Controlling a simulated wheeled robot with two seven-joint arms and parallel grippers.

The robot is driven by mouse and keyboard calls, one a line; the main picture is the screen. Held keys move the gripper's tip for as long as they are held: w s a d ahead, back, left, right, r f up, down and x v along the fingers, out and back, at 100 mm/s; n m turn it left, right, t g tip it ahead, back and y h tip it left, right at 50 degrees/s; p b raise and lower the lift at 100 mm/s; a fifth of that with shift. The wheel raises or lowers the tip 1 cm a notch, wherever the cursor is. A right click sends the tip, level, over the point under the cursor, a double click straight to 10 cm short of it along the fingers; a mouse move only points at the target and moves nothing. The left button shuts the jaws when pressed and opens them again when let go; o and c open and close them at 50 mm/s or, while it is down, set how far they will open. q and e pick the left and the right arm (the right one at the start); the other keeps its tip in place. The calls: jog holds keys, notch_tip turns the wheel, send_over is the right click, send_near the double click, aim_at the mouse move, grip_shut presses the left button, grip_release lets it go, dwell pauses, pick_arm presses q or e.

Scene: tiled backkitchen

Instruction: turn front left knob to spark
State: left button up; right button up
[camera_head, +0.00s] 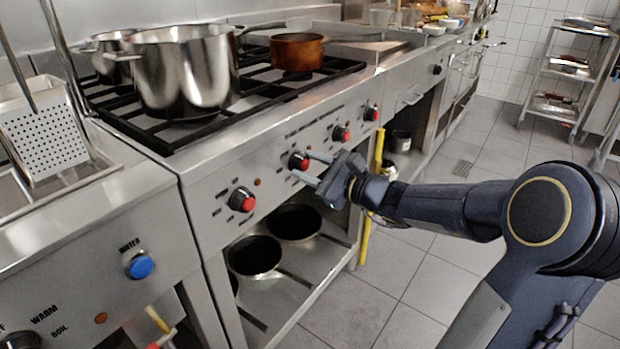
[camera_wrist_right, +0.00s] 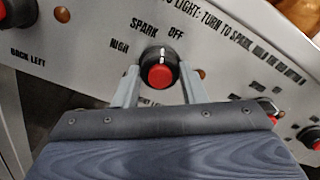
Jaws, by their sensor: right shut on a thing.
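The front left knob (camera_head: 299,161) is black with a red centre and sits on the slanted steel stove front. It also shows in the right wrist view (camera_wrist_right: 160,72), between the two fingers. Part of the label below it is hidden by my gripper. "SPARK" and "OFF" are printed above it, and its white mark points up between the two words; I cannot tell which it is nearer. My right gripper (camera_head: 312,169) reaches in from the right and is shut on this knob. My left gripper is not in view.
Another red-centred knob (camera_head: 242,199) lies left of the held one, with more knobs (camera_head: 340,133) to the right. A large steel pot (camera_head: 185,75) and a copper pan (camera_head: 297,52) stand on the burners. A yellow pipe (camera_head: 378,160) stands behind my right gripper. Tiled floor is clear below.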

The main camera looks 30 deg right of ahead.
jog(key=n+b, duration=0.2)
jog(key=shift+f+b, duration=0.3)
jog(key=shift+b, duration=0.05)
jog(key=shift+r+n+b, duration=0.2)
jog(key=shift+n+b, duration=0.7)
jog(key=shift+b, duration=0.05)
jog(key=o, duration=1)
jog(key=shift+r, duration=0.1)
jog(key=p+v, duration=0.1)
jog(key=v, duration=0.7)
jog(key=shift+p, duration=0.4)
